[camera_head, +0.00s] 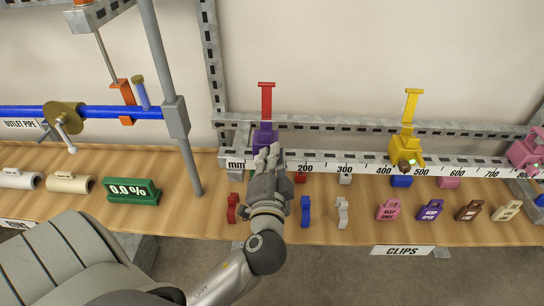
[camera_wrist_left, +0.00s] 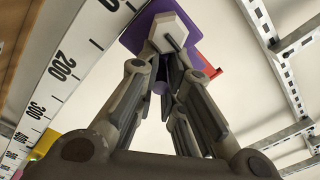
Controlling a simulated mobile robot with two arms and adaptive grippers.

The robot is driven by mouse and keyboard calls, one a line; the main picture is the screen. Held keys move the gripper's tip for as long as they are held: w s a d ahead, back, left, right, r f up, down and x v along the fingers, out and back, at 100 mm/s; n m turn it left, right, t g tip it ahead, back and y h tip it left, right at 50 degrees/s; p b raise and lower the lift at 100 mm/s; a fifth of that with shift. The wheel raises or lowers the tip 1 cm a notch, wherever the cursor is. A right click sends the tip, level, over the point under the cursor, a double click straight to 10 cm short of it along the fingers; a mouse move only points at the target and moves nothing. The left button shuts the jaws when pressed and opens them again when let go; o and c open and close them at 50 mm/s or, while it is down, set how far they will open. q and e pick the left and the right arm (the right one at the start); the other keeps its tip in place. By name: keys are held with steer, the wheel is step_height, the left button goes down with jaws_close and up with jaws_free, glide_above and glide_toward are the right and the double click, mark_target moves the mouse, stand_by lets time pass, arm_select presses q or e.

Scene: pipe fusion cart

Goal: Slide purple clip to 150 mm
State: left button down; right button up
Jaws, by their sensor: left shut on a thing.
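The purple clip (camera_head: 264,137) sits on the white mm ruler rail (camera_head: 326,167) near its left end, with a red upright piece (camera_head: 266,100) rising above it. My left gripper (camera_head: 267,158) is in front of the clip and shut on it. In the left wrist view the fingers (camera_wrist_left: 165,75) close on a part of the purple clip (camera_wrist_left: 140,32), beside the ruler's low numbers. The gripper hides the scale directly below the clip, so its exact reading cannot be told; it is left of the 200 mark. My right gripper is not in view.
A yellow clip (camera_head: 406,150) stands near 450 on the rail, and a pink clip (camera_head: 525,150) at the far right. Small blocks and tags lie on the wooden shelf (camera_head: 330,230) below.

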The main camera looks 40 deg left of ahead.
arm_select(q)
steer(key=w+d+b, duration=0.1)
steer(key=w+d, duration=0.2)
steer(key=d, duration=0.3)
steer(key=shift+w, duration=0.3)
steer(key=shift+f, duration=0.1)
steer(key=c, duration=1.7)
jaws_free()
steer(key=shift+o, duration=1.1)
steer(key=shift+s+d+f, duration=0.1)
steer(key=shift+s+d, duration=0.25)
steer(key=shift+s, duration=0.05)
steer(key=v, duration=1.1)
steer(key=shift+a, duration=0.2)
